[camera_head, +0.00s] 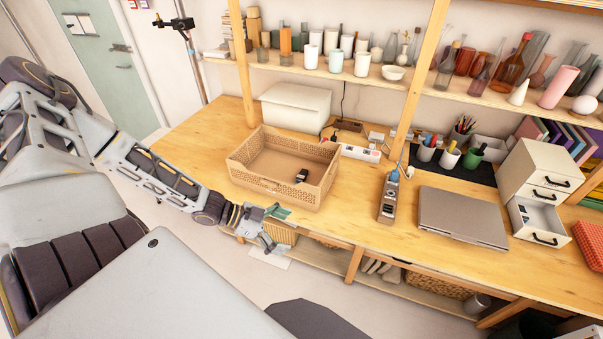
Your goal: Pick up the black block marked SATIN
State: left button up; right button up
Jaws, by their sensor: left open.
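A small black block (301,175) with a light patch lies inside the tan basket (262,184), toward its right side. Its marking is too small to read. My left gripper (277,228) is open and empty at the table's front edge. It is below and in front of the basket in the picture, apart from the block. My right gripper does not show.
A white lidded box (296,106) stands behind the basket. A power strip (388,197) and a closed laptop (462,217) lie to the right. Shelf posts rise behind. Bare wooden table lies left of the basket.

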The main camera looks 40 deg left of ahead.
aim_at(302, 176)
jog(key=i+j, duration=0.95)
jog(key=j, duration=0.2)
